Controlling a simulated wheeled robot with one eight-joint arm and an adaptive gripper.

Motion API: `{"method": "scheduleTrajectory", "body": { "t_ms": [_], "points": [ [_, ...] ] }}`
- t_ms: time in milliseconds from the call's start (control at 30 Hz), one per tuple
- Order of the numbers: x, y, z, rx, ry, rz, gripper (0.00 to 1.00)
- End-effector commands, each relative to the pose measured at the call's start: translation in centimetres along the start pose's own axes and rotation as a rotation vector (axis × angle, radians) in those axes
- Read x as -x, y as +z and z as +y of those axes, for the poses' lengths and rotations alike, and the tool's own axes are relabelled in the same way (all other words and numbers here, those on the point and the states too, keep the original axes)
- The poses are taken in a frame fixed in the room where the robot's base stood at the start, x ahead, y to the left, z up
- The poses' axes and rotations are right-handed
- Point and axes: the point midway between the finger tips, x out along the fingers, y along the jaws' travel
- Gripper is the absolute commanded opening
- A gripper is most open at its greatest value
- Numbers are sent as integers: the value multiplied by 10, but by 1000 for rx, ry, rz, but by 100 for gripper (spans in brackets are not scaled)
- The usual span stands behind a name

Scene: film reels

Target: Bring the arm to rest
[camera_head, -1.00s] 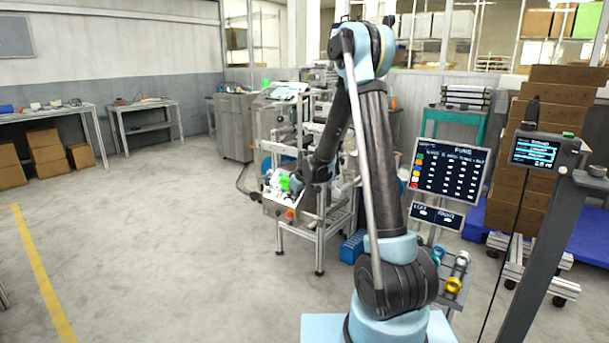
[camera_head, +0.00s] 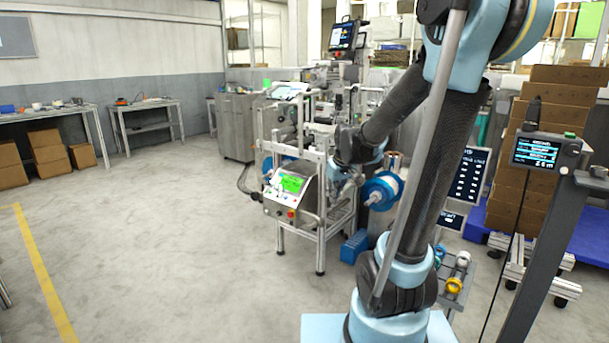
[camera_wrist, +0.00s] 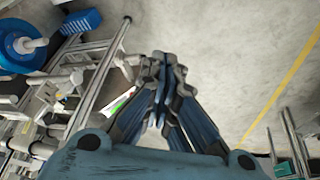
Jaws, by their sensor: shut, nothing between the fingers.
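My gripper (camera_wrist: 163,62) is shut and empty in the wrist view, with its fingertips together over the bare grey floor. In the head view my arm rises at the right of centre and bends down to the left, its wrist in front of the machine frame (camera_head: 322,225). The fingers cannot be made out in the head view. A blue and white reel (camera_head: 382,190) sits on the machine just right of my wrist. It also shows at the upper left of the wrist view (camera_wrist: 12,50), apart from my gripper.
A panel with a green screen (camera_head: 291,184) is on the machine's front. A dark screen board (camera_head: 470,175) stands behind my arm. A small display on a post (camera_head: 536,151) and stacked cartons (camera_head: 562,105) are at the right. The floor (camera_head: 170,240) at the left is free.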

Motion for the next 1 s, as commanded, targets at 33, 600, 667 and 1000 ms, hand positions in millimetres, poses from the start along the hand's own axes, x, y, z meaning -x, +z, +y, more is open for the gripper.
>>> {"method": "scheduleTrajectory", "body": {
  "t_ms": [33,600,667,1000],
  "points": [
    [7,14,0,-19,4,-10,0],
    [56,156,-15,-246,46,-124,0],
    [58,171,-18,-269,51,-135,0],
    [61,246,-34,-397,81,-196,0]
  ]
}}
